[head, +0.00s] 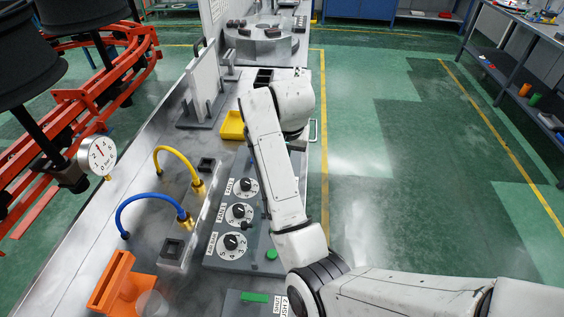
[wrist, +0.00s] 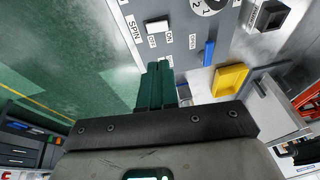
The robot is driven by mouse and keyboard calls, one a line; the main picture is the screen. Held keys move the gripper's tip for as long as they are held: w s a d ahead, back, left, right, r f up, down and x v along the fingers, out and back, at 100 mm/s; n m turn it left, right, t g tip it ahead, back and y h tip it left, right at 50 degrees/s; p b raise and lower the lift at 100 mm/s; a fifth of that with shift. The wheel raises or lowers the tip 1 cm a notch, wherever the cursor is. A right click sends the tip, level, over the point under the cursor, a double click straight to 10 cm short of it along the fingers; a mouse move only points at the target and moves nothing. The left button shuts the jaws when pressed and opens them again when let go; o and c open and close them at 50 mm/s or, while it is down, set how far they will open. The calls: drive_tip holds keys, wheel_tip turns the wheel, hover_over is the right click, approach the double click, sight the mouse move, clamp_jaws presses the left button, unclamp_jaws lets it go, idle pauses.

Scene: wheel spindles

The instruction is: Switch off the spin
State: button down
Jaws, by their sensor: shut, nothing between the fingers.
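The spin switch is a small white block (wrist: 157,25) on the grey control panel in the wrist view. The SPIN label (wrist: 133,28) is to its left, with ON and OFF labels close by. Its exact position is hard to tell. My gripper (wrist: 159,68) has dark green fingers pressed together, with nothing between them. The fingertips are just below the switch in the picture; I see no contact. In the head view the grey control panel (head: 218,255) shows several dials, while my arm hides the gripper and the spin switch.
A yellow bin (head: 232,126) and a blue block on the panel (wrist: 209,53) are close to my gripper. Yellow (head: 178,160) and blue (head: 150,200) hoses, a gauge (head: 97,156) and an orange fixture (head: 118,285) are to the left. Green floor is open on the right.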

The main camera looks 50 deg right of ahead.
drive_tip(key=shift+v, duration=1.05)
drive_tip(key=shift+d, duration=0.1)
drive_tip(key=s+a+f+n, duration=0.2)
drive_tip(key=s+f+n, duration=0.1)
drive_tip(key=s+f, duration=0.35)
drive_tip(key=s+a+f+n, duration=0.2)
drive_tip(key=s+a+f, duration=0.1)
drive_tip(key=s+f, duration=0.35)
drive_tip(key=s+a+f+n+g+y, duration=0.1)
drive_tip(key=s+a, duration=0.3)
drive_tip(key=s, duration=0.4)
drive_tip(key=s+a+f+n, duration=0.4)
drive_tip(key=s, duration=0.4)
drive_tip(key=shift+a+g+y+b, duration=0.2)
drive_tip(key=shift+g+y+b, duration=0.2)
drive_tip(key=shift+s, duration=0.15)
